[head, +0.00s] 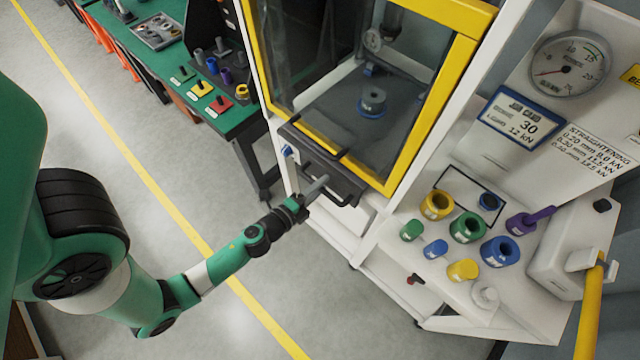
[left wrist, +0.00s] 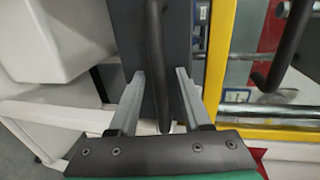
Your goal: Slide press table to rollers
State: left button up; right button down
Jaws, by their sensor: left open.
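The press table (head: 325,122) is a dark grey plate behind the yellow-framed guard (head: 437,118) in the head view. A grey part in a blue ring (head: 372,101) stands on it. A dark handle bar (head: 350,192) sticks out at the front below the guard. My left gripper (head: 318,186) is at this handle, coming from the left. In the left wrist view its two fingers (left wrist: 157,95) are apart, with a dark bar (left wrist: 157,45) between them. I cannot tell whether either finger touches the bar. My right gripper is not in view.
A second dark bar (head: 310,140) sits along the guard's lower edge, close above my gripper. A white side shelf (head: 405,265) at right holds several coloured rings and plugs. A green bench (head: 150,55) with tools stands at back left. The floor at left is clear.

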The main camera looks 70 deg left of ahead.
pick_arm(q)
jog(key=shift+w, duration=0.15)
jog(key=shift+c, duration=0.2)
grip_shut()
dwell(1.2)
